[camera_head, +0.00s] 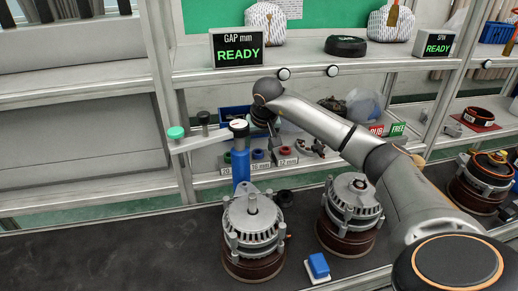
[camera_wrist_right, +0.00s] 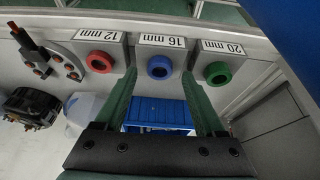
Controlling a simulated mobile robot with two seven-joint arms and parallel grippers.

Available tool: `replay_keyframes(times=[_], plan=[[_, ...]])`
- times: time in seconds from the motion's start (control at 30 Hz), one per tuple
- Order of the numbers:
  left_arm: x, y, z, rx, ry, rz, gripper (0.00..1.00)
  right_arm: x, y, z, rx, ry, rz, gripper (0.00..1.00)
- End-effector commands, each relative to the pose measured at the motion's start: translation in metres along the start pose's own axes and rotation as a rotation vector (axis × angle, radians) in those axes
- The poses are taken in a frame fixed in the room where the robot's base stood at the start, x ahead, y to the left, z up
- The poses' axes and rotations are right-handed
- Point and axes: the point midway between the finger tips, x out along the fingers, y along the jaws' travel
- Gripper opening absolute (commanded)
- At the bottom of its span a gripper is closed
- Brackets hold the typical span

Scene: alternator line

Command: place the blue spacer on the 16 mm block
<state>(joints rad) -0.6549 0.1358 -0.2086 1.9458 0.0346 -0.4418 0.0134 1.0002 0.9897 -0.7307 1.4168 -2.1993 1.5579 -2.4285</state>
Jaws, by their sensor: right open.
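The blue spacer (camera_wrist_right: 150,68) is a short ring lying on the grey 16 mm block (camera_wrist_right: 143,52), under the 16 mm label. It also shows small in the head view (camera_head: 258,154). My right gripper (camera_wrist_right: 160,76) is open, with one finger on each side of the blue spacer and nothing held. I cannot tell whether the fingers reach down to its height. In the head view its fingers are hard to make out below the wrist. My left gripper is not in view.
A red spacer (camera_wrist_right: 99,62) sits on the 12 mm block and a green spacer (camera_wrist_right: 217,73) on the 20 mm block, close beside the fingers. A blue column with a dial gauge (camera_head: 239,128) stands left of my right wrist. Alternators (camera_head: 253,228) stand in front.

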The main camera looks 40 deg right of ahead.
Motion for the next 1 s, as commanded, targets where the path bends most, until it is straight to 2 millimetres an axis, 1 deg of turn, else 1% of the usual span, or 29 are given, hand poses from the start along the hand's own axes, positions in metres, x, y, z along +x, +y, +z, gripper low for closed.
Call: replay_keyframes(times=[0.03,0.2,0.3,0.43,0.6,1.0], plan=[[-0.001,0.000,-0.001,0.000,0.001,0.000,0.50,-0.012,0.000,-0.002,0.000,0.006,-0.001,0.72],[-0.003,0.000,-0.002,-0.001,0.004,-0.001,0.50,-0.051,0.001,-0.001,0.000,0.005,0.000,0.72],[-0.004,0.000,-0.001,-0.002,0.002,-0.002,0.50,-0.071,0.000,-0.002,0.000,0.005,-0.002,0.72],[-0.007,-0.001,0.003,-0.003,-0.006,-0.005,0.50,-0.091,0.000,-0.001,0.001,0.003,0.000,0.72],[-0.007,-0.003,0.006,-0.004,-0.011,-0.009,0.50,-0.104,0.000,0.000,0.001,0.001,0.000,0.72],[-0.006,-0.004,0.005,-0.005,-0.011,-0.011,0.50,-0.105,0.000,0.000,0.001,0.000,0.000,0.72]])
